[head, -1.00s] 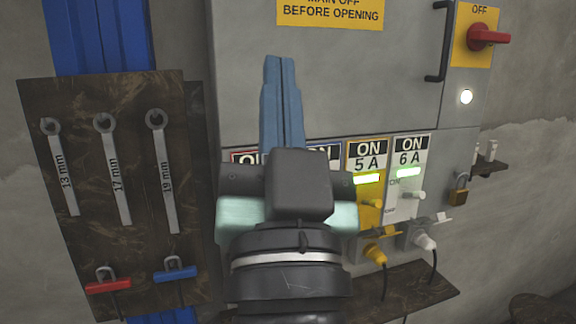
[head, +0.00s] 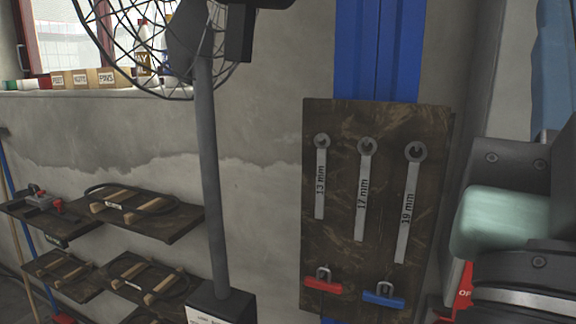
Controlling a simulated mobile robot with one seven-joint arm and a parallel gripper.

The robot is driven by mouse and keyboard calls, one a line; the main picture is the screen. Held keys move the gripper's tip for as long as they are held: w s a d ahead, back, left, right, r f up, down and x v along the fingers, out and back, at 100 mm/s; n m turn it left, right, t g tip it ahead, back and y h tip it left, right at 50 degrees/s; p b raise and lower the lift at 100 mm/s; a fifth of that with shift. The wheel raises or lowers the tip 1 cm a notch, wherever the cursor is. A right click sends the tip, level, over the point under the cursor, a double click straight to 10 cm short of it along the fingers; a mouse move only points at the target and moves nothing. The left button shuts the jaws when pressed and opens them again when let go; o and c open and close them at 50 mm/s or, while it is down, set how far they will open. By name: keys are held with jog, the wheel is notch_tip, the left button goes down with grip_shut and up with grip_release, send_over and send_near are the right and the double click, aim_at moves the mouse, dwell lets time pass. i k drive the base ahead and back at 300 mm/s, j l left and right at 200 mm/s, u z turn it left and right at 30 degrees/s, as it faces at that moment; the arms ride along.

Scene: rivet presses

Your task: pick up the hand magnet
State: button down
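I cannot make out the hand magnet for certain in the head view. A small grey and red device (head: 42,200) lies on the upper left shelf, too small to identify. A red-handled tool (head: 323,284) and a blue-handled tool (head: 384,296) hang low on the brown tool board.
The tool board (head: 340,247) carries several wrenches. A fan on a grey pole (head: 207,150) stands left of it. Dark wall shelves (head: 180,222) hold wooden blocks and looped bands. Boxes (head: 80,80) line the window sill. Bare wall lies between pole and board.

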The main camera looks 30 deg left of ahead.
aim_at(34, 199)
jog(key=u, duration=1.6)
jog(key=i+j+u, duration=0.2)
jog(key=u, duration=0.15)
jog(key=i+u, duration=0.35)
